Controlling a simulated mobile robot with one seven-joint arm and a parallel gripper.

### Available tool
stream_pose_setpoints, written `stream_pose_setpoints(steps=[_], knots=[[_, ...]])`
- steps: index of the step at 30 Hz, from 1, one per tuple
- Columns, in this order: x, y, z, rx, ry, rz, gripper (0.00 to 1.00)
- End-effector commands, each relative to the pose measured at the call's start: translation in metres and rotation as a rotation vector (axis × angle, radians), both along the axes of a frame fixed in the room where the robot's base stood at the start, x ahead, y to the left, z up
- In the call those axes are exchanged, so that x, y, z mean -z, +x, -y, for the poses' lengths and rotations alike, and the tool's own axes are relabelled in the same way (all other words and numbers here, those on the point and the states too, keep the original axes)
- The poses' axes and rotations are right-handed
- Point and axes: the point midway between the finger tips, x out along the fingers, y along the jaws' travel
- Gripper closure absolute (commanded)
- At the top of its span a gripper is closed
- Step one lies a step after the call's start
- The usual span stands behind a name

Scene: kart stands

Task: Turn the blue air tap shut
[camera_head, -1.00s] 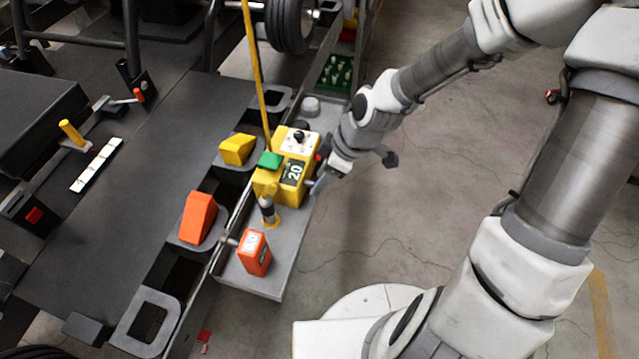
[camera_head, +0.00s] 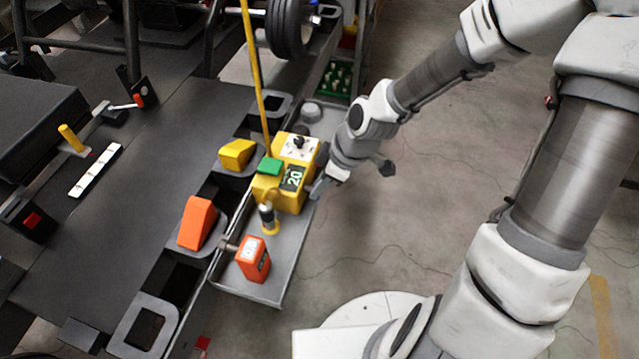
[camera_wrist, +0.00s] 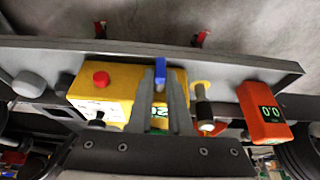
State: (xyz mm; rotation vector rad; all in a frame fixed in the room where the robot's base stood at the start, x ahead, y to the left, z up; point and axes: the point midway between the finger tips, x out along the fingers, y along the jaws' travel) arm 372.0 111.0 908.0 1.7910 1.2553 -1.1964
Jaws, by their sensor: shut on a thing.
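The blue air tap (camera_wrist: 160,70) shows in the wrist view as a small upright blue lever on the side of the yellow box (camera_wrist: 122,80). My gripper (camera_wrist: 161,78) has one finger on each side of the tap and is shut on it. In the head view my gripper (camera_head: 318,189) is at the right side of the yellow box (camera_head: 268,190), and the tap is hidden there. The box has a "20" display and a green block on top.
An orange box (camera_head: 254,259) with a display stands on the grey tray (camera_head: 262,291), near a short post. Orange (camera_head: 197,222) and yellow (camera_head: 237,154) wedges sit left of the tray. A yellow pole (camera_head: 254,75) rises behind the box.

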Motion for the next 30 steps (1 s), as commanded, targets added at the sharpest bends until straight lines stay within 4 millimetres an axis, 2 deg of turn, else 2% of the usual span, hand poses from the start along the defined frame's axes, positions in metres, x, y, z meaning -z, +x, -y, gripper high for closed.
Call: stream_pose_setpoints(steps=[8, 14, 30], knots=[[-0.002, 0.001, 0.0, 0.0, 0.014, -0.035, 1.0], [-0.005, 0.003, 0.001, 0.001, 0.048, -0.127, 1.0], [0.004, 0.012, 0.004, 0.001, 0.208, -0.566, 1.0]])
